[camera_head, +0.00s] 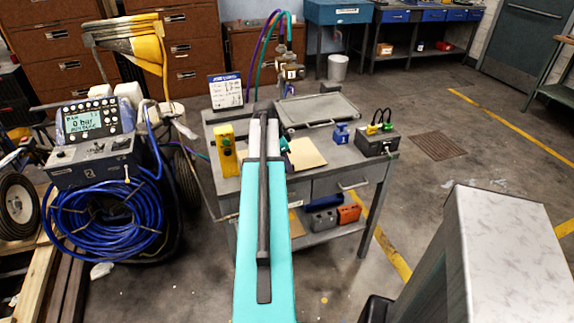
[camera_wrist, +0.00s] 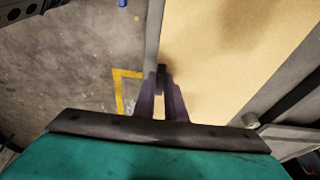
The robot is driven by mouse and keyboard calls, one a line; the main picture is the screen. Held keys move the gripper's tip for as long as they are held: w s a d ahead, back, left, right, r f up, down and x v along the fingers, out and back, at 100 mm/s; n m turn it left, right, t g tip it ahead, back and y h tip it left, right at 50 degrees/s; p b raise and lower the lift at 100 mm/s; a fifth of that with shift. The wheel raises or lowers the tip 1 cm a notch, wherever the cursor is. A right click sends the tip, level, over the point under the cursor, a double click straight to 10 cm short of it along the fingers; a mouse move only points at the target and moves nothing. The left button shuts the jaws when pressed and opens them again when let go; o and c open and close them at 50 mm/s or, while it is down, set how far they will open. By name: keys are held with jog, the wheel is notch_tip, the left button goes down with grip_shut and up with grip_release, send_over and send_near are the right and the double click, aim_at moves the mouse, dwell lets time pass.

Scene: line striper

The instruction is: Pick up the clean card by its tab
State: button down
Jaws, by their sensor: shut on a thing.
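The tan card (camera_head: 306,153) shows on the grey workbench top in the head view, just right of my arm. It fills much of the upper right of the wrist view (camera_wrist: 235,50). My gripper (camera_wrist: 162,80) is shut on a small dark tab at the card's near left edge in the wrist view. In the head view my arm hides part of the card, and the fingertips cannot be made out. I cannot tell whether the card is touching the bench or lifted off it.
A yellow device (camera_head: 227,150) stands left of my arm on the bench. A grey tray (camera_head: 316,109), a blue item (camera_head: 341,134) and a dark box with knobs (camera_head: 377,140) also stand there. A line striper with a blue hose (camera_head: 110,215) is at the left.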

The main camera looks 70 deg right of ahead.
jog(key=shift+r+p, duration=0.9)
jog(key=shift+r, duration=0.6)
